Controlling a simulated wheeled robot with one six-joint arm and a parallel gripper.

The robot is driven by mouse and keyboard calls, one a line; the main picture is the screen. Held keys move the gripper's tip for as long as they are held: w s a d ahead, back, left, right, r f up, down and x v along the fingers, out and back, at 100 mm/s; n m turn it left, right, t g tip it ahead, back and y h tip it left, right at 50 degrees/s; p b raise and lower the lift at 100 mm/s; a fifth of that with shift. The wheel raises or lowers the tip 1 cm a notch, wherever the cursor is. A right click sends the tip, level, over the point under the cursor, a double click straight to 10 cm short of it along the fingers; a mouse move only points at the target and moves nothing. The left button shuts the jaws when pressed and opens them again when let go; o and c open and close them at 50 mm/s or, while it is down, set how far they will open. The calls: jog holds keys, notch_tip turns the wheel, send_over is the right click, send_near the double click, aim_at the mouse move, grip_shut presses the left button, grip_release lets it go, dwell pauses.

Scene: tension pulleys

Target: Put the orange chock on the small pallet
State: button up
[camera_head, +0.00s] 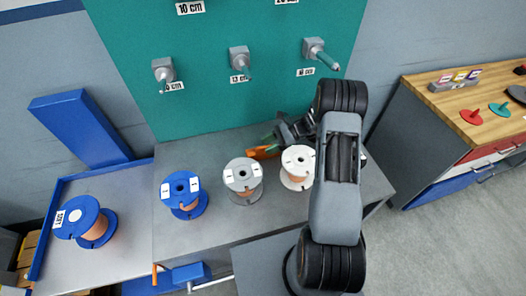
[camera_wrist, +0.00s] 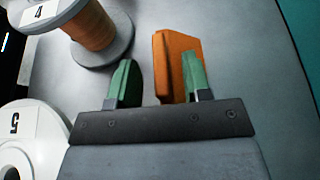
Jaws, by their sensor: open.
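The orange chock (camera_head: 262,152) lies on the grey bench top, behind the spools. In the wrist view the chock (camera_wrist: 165,68) stands just ahead of my gripper (camera_wrist: 158,80), nearer the right green finger, which covers part of it. My gripper (camera_head: 276,139) is open, with a gap between the left finger and the chock. I cannot tell whether the right finger touches it. A slatted wooden piece (camera_head: 29,247) at the lower left edge may be the small pallet; it is only partly in view.
A blue spool (camera_head: 183,205), a grey spool (camera_head: 243,191) and a white spool (camera_head: 296,182) stand in front of the chock. Another blue spool (camera_head: 97,228) lies in the blue-edged tray at left. Pegs stick out from the green board (camera_head: 205,100) behind.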

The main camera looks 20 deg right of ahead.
jog(key=shift+x, duration=1.1)
jog(key=shift+c, duration=0.3)
grip_shut()
